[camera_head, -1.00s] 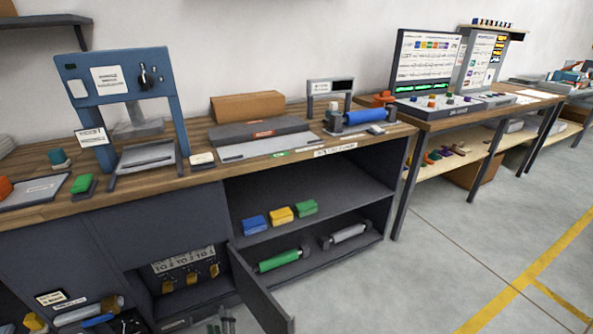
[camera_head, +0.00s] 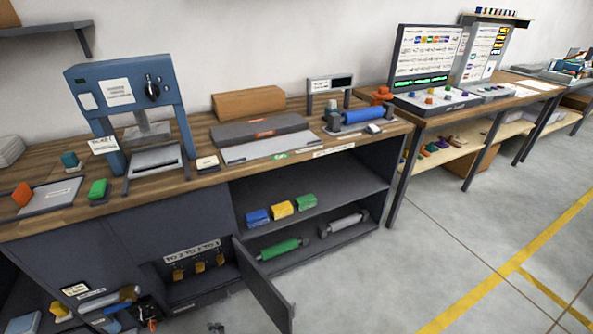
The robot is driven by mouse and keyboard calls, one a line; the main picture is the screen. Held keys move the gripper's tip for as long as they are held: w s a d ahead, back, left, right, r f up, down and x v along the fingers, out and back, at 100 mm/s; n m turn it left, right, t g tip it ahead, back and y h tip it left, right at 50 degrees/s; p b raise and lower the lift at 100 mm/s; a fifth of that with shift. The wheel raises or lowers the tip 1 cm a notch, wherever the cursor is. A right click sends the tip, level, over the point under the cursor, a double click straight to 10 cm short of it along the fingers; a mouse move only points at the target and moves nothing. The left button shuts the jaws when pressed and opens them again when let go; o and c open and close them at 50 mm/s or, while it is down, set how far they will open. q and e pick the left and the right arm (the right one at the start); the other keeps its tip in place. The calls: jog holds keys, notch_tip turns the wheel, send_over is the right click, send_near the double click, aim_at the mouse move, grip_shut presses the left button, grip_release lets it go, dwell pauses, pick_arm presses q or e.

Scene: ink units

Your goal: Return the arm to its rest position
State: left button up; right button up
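Neither of my arms shows clearly in the head view, and I see no gripper fingers that I can make out. A small dark grey shape (camera_head: 215,328) shows at the bottom edge, below the open cabinet; it is too small and cut off to tell what it is. The wooden-topped workbench (camera_head: 205,185) stands in front of me with a blue press frame (camera_head: 117,72) on its left part. A blue roller unit (camera_head: 355,116) lies at its right end.
A cabinet door (camera_head: 262,290) stands open toward me. Blue, yellow and green blocks sit on the shelf; a green roller (camera_head: 279,250) and a grey roller (camera_head: 346,224) lie below. A second table (camera_head: 452,118) carries a screen (camera_head: 427,55). The grey floor (camera_head: 440,270) at right is clear.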

pick_arm(q)
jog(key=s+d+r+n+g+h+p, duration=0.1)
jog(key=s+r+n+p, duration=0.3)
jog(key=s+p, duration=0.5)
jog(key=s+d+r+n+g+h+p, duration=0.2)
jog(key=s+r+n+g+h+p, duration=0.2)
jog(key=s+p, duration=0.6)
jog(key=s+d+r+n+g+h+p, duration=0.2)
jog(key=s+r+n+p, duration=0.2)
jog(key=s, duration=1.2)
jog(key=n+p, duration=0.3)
jog(key=p, duration=0.3)
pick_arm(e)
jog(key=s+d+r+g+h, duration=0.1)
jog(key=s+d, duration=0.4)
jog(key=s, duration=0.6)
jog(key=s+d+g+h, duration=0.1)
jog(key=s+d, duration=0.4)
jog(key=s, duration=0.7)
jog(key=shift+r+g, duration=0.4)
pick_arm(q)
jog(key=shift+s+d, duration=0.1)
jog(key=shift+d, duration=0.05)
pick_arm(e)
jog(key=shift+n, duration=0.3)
